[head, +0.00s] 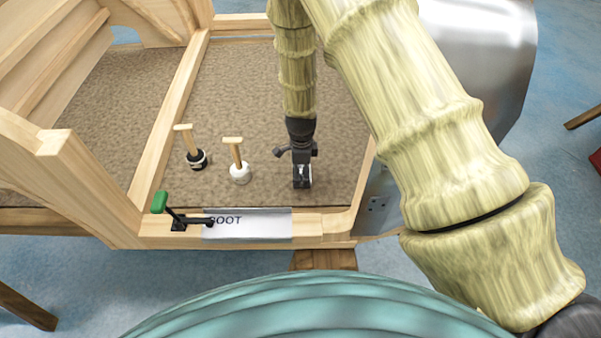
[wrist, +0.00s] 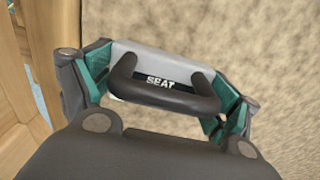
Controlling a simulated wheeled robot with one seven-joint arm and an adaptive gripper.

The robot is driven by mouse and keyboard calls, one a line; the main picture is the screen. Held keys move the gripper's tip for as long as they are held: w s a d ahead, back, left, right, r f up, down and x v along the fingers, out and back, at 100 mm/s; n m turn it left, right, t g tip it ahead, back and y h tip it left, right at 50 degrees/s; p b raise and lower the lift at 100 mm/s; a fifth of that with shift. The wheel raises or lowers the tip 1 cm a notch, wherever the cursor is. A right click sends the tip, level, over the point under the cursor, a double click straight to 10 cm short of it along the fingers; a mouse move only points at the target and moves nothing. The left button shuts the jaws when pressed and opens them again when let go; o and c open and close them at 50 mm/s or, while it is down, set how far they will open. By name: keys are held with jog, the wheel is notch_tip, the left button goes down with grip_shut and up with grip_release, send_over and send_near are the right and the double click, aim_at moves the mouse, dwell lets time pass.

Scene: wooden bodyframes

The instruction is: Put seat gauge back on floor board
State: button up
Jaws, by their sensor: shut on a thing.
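The seat gauge (wrist: 165,98) is a grey plate marked SEAT with a dark looped handle. My gripper (wrist: 163,88) is shut on it, one finger at each end, in the wrist view. In the head view my gripper (head: 302,178) points down over the right part of the brown floor board (head: 250,100). There the gauge is small and mostly merged with the dark gripper. I cannot tell whether it touches the board.
Two wooden-handled tools, one with a black base (head: 195,158) and one with a white base (head: 239,172), stand left of my gripper. A green-handled clamp (head: 160,203) and a BOOT plate (head: 247,225) are on the front rail. Wooden rails border the board.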

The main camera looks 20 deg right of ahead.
aim_at(301, 171)
jog(key=shift+f, duration=0.85)
jog(key=shift+f, duration=0.1)
jog(key=o, duration=1.1)
jog(key=shift+c, duration=0.2)
notch_tip(301, 171, up, 12)
jog(key=b, duration=0.2)
jog(key=shift+a, duration=0.1)
